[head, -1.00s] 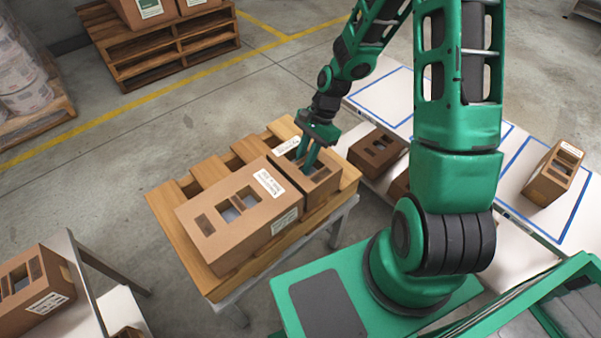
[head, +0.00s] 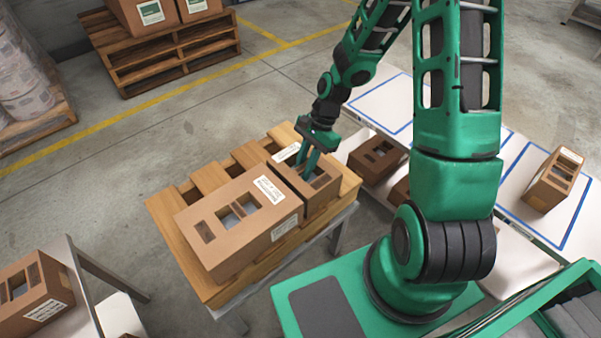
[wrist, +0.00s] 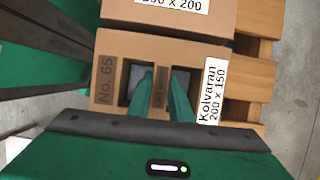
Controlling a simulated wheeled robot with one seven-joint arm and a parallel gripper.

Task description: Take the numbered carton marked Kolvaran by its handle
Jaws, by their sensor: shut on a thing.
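The Kolvaran carton (head: 322,189) is a small brown box at the right end of the wooden pallet-like stand. In the wrist view the carton (wrist: 120,49) shows "No. 65" and a white label reading "Kolvaran 200 x 150". Its top has two openings with a narrow handle strip (wrist: 161,75) between them. My gripper (head: 308,172) reaches down into the openings from above. In the wrist view my gripper (wrist: 163,92) has one finger in each opening, shut on the strip. The fingertips are hidden inside. The carton seems to rest on the slats, against the larger carton.
A larger carton (head: 240,232) stands beside it on the slatted wooden stand (head: 180,237). Other cartons sit on the white, blue-lined table (head: 490,192) at right and on a table at lower left, including one carton (head: 35,291). Open floor lies behind the stand.

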